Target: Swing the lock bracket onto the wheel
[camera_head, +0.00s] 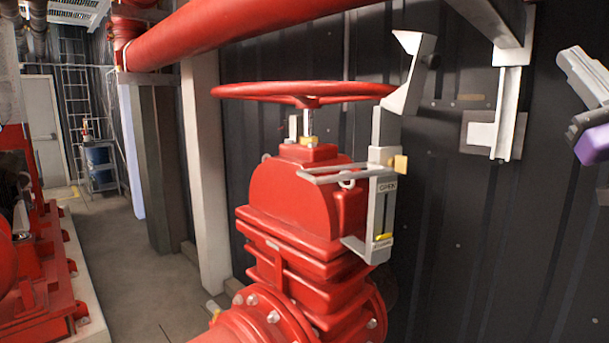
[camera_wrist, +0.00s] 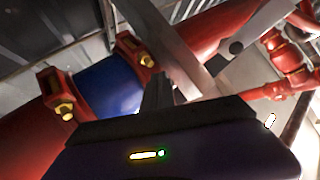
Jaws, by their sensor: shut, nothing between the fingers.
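The red handwheel (camera_head: 303,90) sits level on top of the red valve (camera_head: 300,195). The pale grey lock bracket (camera_head: 408,75) stands raised and tilted at the wheel's right rim, above a grey upright plate (camera_head: 383,205) marked OPEN. I cannot tell whether the bracket touches the rim. In the wrist view my gripper (camera_wrist: 157,90) shows as dark fingers, shut and empty. In the head view, my grey and purple arm end is at the right edge, apart from the bracket.
A large red pipe (camera_head: 250,30) runs overhead above the wheel. A pale wall support (camera_head: 510,100) stands between the bracket and my arm. The dark ribbed wall (camera_head: 465,250) is close behind. Open floor (camera_head: 140,275) lies at the left.

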